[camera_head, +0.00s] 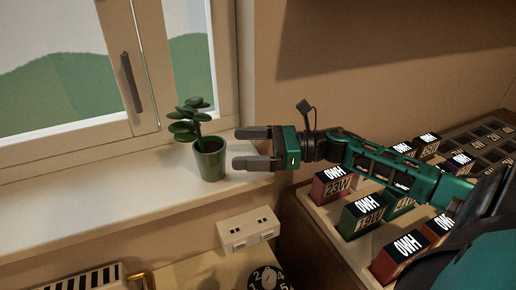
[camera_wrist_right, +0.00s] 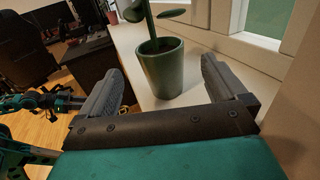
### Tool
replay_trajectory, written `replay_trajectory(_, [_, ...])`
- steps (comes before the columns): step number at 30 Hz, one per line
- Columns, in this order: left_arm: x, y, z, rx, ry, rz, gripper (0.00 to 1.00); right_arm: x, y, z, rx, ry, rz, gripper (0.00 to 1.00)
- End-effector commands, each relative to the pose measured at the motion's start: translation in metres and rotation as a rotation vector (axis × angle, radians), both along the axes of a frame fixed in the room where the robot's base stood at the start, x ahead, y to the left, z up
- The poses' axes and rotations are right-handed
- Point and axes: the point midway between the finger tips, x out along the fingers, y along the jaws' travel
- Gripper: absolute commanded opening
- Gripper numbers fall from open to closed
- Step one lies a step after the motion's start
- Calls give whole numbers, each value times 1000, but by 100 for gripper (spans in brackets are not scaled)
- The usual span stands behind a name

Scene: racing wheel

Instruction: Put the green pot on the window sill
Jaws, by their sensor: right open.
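The green pot (camera_head: 210,160) holds a leafy plant and stands upright on the white window sill (camera_head: 90,200), near the sill's right end. My right gripper (camera_head: 255,149) comes in from the right with its fingers apart, just right of the pot. In the right wrist view the pot (camera_wrist_right: 162,70) stands ahead of the gap between the open fingers (camera_wrist_right: 165,92), with clear space on both sides. The fingers do not appear to touch it.
The window (camera_head: 185,50) with its grey handle is behind the sill. Below are a white socket box (camera_head: 248,230) and a round numbered dial (camera_head: 268,279). At right, a tray holds several red and green labelled boxes (camera_head: 362,213) under my right arm. The left sill is clear.

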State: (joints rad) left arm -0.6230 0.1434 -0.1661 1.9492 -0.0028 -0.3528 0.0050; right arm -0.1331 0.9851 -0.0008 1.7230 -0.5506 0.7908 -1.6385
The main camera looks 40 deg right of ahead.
Motion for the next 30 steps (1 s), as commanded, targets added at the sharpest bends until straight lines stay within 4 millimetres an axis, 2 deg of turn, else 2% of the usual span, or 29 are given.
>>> replay_trajectory(3, [0,-1,1,-2,-3,-3,43,-8,-11,-1,0,3,-1,98])
replay_trajectory(9, [0,-3,1,-5,-4,-4,43,-14,-19,0,-1,1,0,98])
replay_trajectory(30, [4,-2,4,-5,-12,-3,43,-14,-19,0,0,0,0,98])
